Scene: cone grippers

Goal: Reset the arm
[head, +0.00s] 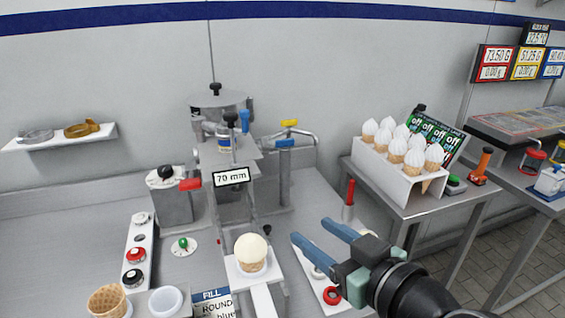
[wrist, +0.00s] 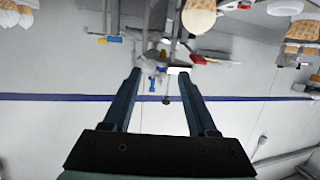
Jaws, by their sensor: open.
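My gripper (head: 328,245) is open and empty. In the head view it reaches in from the lower right with its two blue fingers pointing left, above the right part of the steel counter. In the wrist view its fingers (wrist: 164,88) stand apart with nothing between them, and the picture is upside down. A cone with a pale round scoop (head: 252,253) stands on a small white stand left of my gripper, apart from it. It also shows at the top of the wrist view (wrist: 198,18).
A steel machine (head: 228,150) with a "70 mm" sign stands behind the cone. A white rack (head: 393,180) of several filled cones stands on a side table at right. An empty waffle cup (head: 107,300) and a white cup (head: 166,302) sit at front left. A red-handled post (head: 349,193) rises behind my gripper.

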